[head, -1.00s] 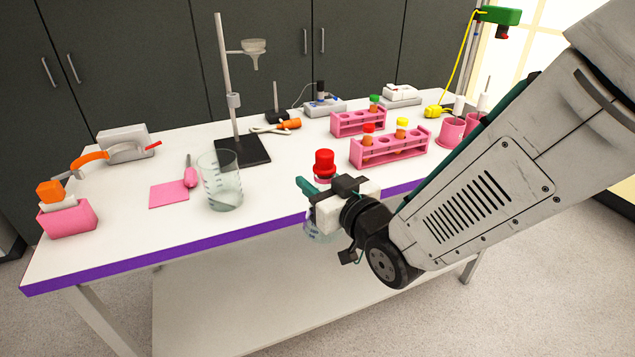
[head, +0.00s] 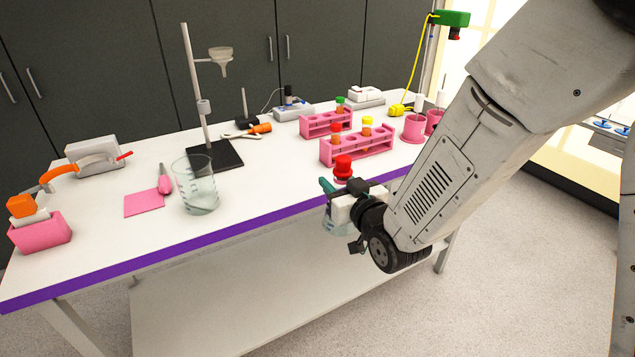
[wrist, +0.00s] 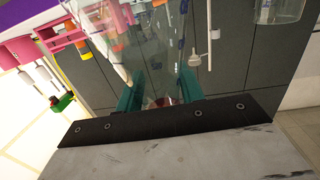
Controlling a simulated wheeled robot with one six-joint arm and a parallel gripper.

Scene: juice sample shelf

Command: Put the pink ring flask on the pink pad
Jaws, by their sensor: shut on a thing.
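The pink ring flask (head: 338,225) is clear glass with a red cap (head: 343,166) and a pink ring at its neck. My gripper (head: 332,190) is shut on it just below the ring and holds it upright at the table's front edge. The glass body hangs partly hidden behind the gripper. In the wrist view, the green fingers of my gripper (wrist: 158,88) stand on either side of clear glass. The pink pad (head: 144,203) lies flat and bare on the left part of the table, well left of my gripper.
A stand (head: 215,154) rises behind the beaker. Pink tube racks (head: 357,147) stand behind the flask. A pink box (head: 40,233) is at far left.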

